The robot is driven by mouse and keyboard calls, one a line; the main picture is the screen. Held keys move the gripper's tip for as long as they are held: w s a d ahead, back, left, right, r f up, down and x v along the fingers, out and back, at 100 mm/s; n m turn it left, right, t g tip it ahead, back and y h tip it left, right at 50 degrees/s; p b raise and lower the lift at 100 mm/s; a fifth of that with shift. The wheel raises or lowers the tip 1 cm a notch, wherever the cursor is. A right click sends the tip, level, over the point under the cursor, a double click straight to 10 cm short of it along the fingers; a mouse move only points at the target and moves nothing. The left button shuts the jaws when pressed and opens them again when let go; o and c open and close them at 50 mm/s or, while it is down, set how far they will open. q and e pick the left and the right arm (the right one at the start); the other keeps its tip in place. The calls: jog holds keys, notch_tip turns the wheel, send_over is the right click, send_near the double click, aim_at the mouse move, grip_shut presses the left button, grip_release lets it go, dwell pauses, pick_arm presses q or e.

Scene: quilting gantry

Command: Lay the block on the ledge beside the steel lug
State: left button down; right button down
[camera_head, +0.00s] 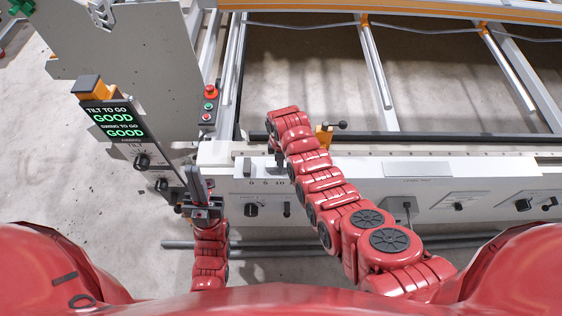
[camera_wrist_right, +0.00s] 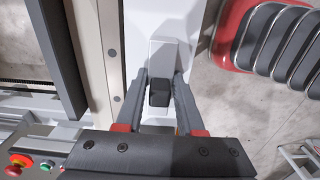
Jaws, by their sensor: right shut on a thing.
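The white ledge (camera_head: 395,167) runs across the middle of the head view, and it is the pale strip in the right wrist view (camera_wrist_right: 172,20). My right gripper (camera_wrist_right: 160,88) is shut on a dark block (camera_wrist_right: 159,94) over this strip. Whether the block touches the ledge cannot be told. In the head view the right gripper (camera_head: 278,160) is mostly hidden by its arm, and the block cannot be made out. A small grey upright piece (camera_head: 247,167), probably the steel lug, stands just left of it. My left gripper (camera_head: 200,185) is left of the ledge; its opening is unclear.
An orange clamp (camera_head: 324,137) with a black handle stands behind my right arm. A display post (camera_head: 115,125) and a red-and-green button box (camera_head: 209,104) are at the left. Knobs (camera_head: 251,209) line the front panel. The ledge's right part is largely clear.

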jog(key=c, duration=0.5)
grip_release()
jog(key=shift+f, duration=0.1)
jog(key=shift+r, duration=0.2)
jog(key=shift+w+r, duration=0.1)
jog(key=shift+r, duration=0.45)
notch_tip(320, 180, up, 7)
jog(key=shift+r+b, duration=0.15)
jog(key=shift+b, duration=0.9)
notch_tip(320, 180, up, 2)
jog(key=shift+r+p, duration=0.2)
jog(key=shift+p, duration=0.7)
jog(key=shift+r+p, duration=0.65)
jog(key=shift+f, duration=0.1)
